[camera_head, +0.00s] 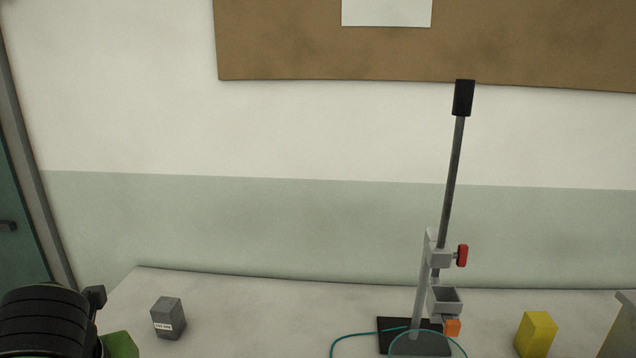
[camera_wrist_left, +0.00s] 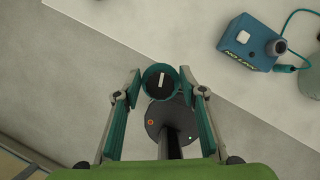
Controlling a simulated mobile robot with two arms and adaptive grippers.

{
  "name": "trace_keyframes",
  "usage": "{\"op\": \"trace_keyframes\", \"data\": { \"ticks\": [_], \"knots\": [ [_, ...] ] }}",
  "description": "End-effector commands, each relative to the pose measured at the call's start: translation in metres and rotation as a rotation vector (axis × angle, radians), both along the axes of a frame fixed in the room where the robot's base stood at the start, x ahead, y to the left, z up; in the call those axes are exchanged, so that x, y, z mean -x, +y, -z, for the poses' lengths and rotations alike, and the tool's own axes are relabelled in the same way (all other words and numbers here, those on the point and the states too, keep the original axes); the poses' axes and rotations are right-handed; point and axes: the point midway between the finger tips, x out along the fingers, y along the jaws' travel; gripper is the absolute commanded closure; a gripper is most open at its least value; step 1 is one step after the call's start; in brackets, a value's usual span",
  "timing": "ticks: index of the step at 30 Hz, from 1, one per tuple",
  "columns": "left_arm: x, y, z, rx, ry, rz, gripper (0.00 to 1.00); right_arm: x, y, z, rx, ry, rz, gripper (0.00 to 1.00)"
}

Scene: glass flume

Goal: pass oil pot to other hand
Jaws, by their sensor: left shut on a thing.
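The oil pot (camera_wrist_left: 157,78), a small dark round pot with a teal rim and a pale mark inside, sits between the fingertips of my left gripper (camera_wrist_left: 160,88) in the left wrist view. The teal finger pads are shut on it from both sides. It is held out past the table's edge, over the floor. In the head view only part of my left arm shows at the lower left; the fingers and the pot are out of that picture. My right gripper is in neither view.
The table (camera_head: 240,310) carries a grey labelled block (camera_head: 168,318), a stand (camera_head: 452,190) with clamps and a yellow block (camera_head: 535,334). A teal box with a knob (camera_wrist_left: 250,45) shows in the wrist view. Table space between grey block and stand is mostly clear.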

Motion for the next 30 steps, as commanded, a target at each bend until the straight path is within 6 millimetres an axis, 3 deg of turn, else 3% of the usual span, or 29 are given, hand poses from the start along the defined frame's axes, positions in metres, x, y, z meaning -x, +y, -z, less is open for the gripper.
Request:
{"op": "trace_keyframes", "data": {
  "ticks": [17, 30],
  "knots": [
    [0.000, -0.032, 0.027, -0.002, -0.002, -0.743, 1.00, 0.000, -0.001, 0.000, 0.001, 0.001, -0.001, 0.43],
    [0.007, -0.061, 0.053, -0.003, 0.008, -1.625, 1.00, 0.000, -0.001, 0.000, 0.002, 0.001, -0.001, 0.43]
  ]
}}
